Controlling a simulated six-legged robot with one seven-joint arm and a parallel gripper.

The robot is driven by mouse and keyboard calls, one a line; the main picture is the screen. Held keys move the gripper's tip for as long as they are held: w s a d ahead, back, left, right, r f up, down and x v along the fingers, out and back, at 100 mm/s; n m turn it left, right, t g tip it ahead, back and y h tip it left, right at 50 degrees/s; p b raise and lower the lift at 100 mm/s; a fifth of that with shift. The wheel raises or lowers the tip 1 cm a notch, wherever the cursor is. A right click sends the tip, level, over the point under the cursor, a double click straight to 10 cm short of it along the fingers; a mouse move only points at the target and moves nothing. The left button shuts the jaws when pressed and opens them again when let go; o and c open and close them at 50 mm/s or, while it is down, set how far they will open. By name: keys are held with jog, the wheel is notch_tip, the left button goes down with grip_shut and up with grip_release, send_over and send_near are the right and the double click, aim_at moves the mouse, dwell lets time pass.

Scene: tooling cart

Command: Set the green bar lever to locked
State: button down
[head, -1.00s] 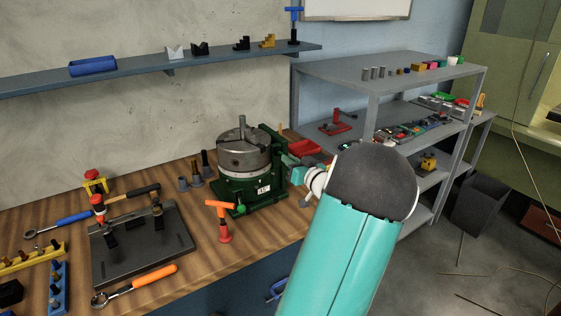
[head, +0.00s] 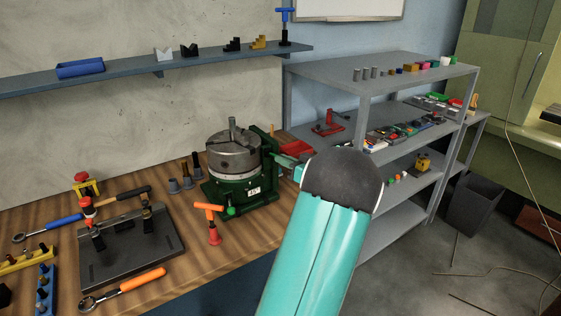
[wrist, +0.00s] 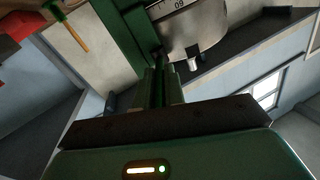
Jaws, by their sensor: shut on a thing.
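The green machine (head: 250,190) with a round grey chuck (head: 234,150) stands on the wooden bench. My gripper (head: 282,160) is at its right side, beside the upright green bracket, partly hidden by my own arm. In the wrist view my gripper (wrist: 161,90) is shut on a narrow dark green bar, the green bar lever (wrist: 160,72), just below the chuck's graduated rim. Most of the lever is hidden between the fingers, and its angle and any lock marking cannot be made out.
An orange T-handle tool (head: 211,222) stands in front of the machine. Grey and black pegs (head: 187,175) stand to its left, near a dark fixture plate (head: 130,255). A red bin (head: 296,149) is behind my gripper. Grey shelving (head: 375,75) stands to the right.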

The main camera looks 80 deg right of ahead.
jog(key=shift+s+d+n+t+y, duration=0.1)
jog(key=shift+d+n+t+y, duration=0.2)
jog(key=shift+y, duration=0.4)
jog(key=c, duration=1.5)
grip_release()
jog(key=shift+s, duration=0.1)
jog(key=v, duration=1.3)
jog(key=shift+s+a, duration=0.25)
jog(key=shift+s, duration=0.05)
jog(key=shift+w, duration=0.1)
